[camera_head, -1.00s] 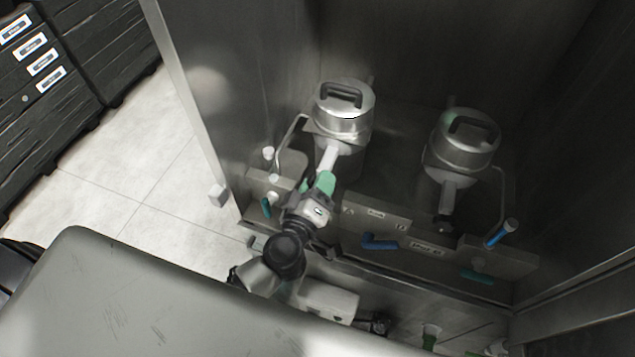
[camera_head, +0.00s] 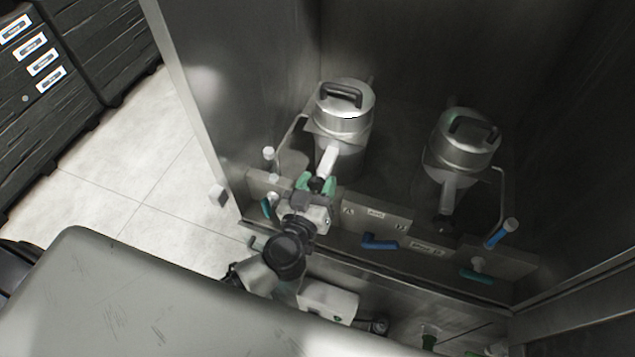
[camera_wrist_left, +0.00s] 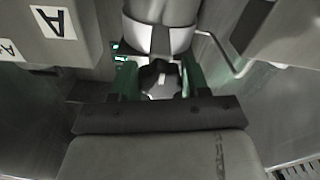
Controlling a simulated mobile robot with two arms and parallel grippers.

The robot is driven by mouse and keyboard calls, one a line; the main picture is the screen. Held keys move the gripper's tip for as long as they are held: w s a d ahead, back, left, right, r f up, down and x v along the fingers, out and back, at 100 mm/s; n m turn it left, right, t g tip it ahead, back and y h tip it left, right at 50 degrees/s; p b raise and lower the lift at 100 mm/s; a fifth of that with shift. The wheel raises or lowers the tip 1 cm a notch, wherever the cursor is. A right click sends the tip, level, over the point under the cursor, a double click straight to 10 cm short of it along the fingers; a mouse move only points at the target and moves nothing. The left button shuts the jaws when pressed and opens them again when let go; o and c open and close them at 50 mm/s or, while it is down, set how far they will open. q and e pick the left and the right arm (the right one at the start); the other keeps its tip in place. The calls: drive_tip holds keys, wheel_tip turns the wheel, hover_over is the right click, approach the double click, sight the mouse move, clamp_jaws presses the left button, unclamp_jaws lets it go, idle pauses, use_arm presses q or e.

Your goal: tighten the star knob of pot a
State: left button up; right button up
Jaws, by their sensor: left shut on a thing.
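Pot a (camera_head: 343,119) is a steel pot with a dark handle on its lid, standing on the left in the head view. A light spout or arm (camera_head: 327,160) comes down from its front. At its lower end is the dark star knob (camera_wrist_left: 160,78), which shows in the left wrist view between green fingers. My left gripper (camera_head: 317,186) is at the knob, its green fingers on either side and shut on it. The gripper partly hides the knob in the head view. My right gripper is not in view.
A second steel pot (camera_head: 464,142) stands to the right. A low front ledge (camera_head: 375,215) carries labels, including an "A". A blue handle (camera_head: 380,242) and a blue-tipped rod (camera_head: 502,232) are on the right. Steel walls enclose both sides.

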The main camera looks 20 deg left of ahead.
use_arm(q)
drive_tip(key=shift+s+f, duration=0.1)
drive_tip(key=shift+f, duration=0.1)
idle(0.3)
drive_tip(key=o, duration=0.9)
drive_tip(key=shift+r, duration=0.1)
drive_tip(key=shift+s, duration=0.5)
drive_tip(key=s+b, duration=0.2)
drive_tip(key=s, duration=0.7)
drive_tip(key=shift+s+a+b, duration=0.15)
drive_tip(key=shift+s+b, duration=0.25)
